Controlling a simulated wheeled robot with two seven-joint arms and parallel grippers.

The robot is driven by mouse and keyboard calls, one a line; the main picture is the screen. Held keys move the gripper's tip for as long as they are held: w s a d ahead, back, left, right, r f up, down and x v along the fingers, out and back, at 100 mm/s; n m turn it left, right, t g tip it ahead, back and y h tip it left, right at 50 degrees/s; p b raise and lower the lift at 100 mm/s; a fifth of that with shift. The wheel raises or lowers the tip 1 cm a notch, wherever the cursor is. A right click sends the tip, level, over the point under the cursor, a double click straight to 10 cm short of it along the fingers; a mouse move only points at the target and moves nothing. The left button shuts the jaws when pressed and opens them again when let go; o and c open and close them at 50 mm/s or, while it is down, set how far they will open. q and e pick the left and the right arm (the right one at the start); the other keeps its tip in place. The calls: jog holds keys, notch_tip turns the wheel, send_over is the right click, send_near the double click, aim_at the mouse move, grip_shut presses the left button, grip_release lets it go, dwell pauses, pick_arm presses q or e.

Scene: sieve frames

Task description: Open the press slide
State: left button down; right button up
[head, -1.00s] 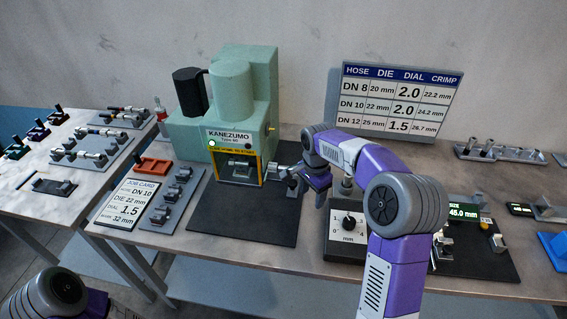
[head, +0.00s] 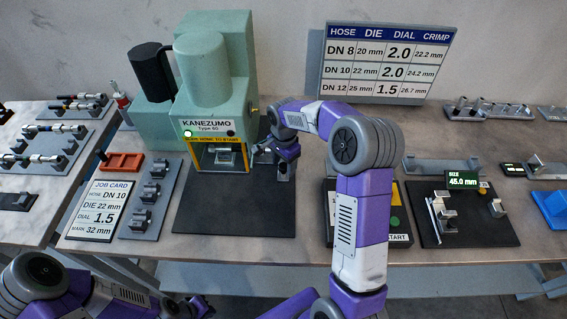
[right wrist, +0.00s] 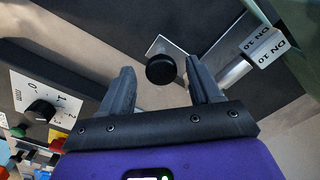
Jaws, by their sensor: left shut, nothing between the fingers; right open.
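The green press (head: 208,95), marked KANEZUMO Type 60, stands at the back of the table. Its yellow-framed opening shows a metal piece (head: 228,159) inside; a silver rod (right wrist: 236,72) also shows in the right wrist view. My right gripper (head: 264,152) is at the right side of the press opening and hides part of what is there. In the right wrist view, its open fingers (right wrist: 158,72) are on either side of a round black knob (right wrist: 161,71); I cannot tell if they touch it. My left arm shows at the lower left, but its fingers are not visible.
A dial box (right wrist: 38,108) stands right of the press, partly hidden by my right arm. A job card (head: 107,212) and a grey die rack (head: 144,212) lie to the left. The black mat (head: 232,212) before the press is clear.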

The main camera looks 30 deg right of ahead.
jog(key=shift+f, duration=0.15)
grip_shut()
dwell(0.4)
